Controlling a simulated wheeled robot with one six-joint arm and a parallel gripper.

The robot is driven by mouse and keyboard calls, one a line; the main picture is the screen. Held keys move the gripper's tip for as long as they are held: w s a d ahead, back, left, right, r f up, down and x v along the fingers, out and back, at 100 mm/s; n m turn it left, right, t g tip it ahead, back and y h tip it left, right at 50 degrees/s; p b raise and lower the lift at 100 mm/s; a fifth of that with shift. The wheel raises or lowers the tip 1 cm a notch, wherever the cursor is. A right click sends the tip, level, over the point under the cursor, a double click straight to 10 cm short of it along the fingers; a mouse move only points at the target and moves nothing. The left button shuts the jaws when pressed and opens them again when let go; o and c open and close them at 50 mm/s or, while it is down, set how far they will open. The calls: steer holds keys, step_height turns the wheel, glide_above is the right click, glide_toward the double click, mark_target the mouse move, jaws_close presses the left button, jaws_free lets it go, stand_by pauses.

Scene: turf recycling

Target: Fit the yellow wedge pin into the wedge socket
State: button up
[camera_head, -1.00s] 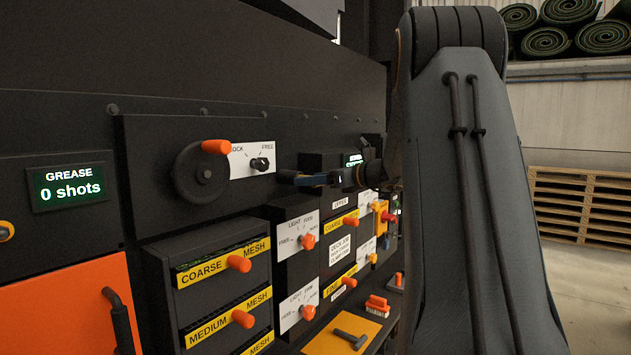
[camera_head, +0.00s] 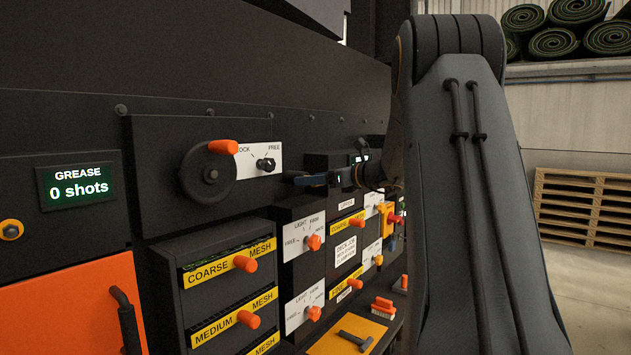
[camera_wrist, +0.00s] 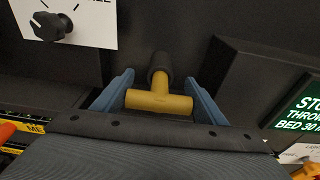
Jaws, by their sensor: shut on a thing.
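The yellow wedge pin (camera_wrist: 158,103) shows in the wrist view as a T-shaped piece. Its crossbar lies between the two blue fingers of my gripper (camera_wrist: 157,98), which is shut on it. The pin's stem points away from the camera and meets a dark round part (camera_wrist: 160,66). I cannot tell whether that part is the wedge socket or the pin's own end, nor how deep anything sits. In the head view my gripper (camera_head: 304,180) is close to the dark panel, right of and below the LOCK/FREE knob. The pin cannot be made out there.
The LOCK/FREE knob (camera_head: 266,165) and a handwheel with an orange handle (camera_head: 208,172) are left of my gripper. A dark display box (camera_wrist: 268,80) stands close on the right in the wrist view. Mesh drawers (camera_head: 228,265) and dial panels (camera_head: 304,232) are below.

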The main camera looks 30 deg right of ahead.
steer(key=shift+w, duration=0.1)
steer(key=o, duration=1.5)
steer(key=b+v, duration=0.3)
steer(key=v, duration=0.4)
steer(key=shift+s+r, duration=0.15)
steer(key=shift+s, duration=0.2)
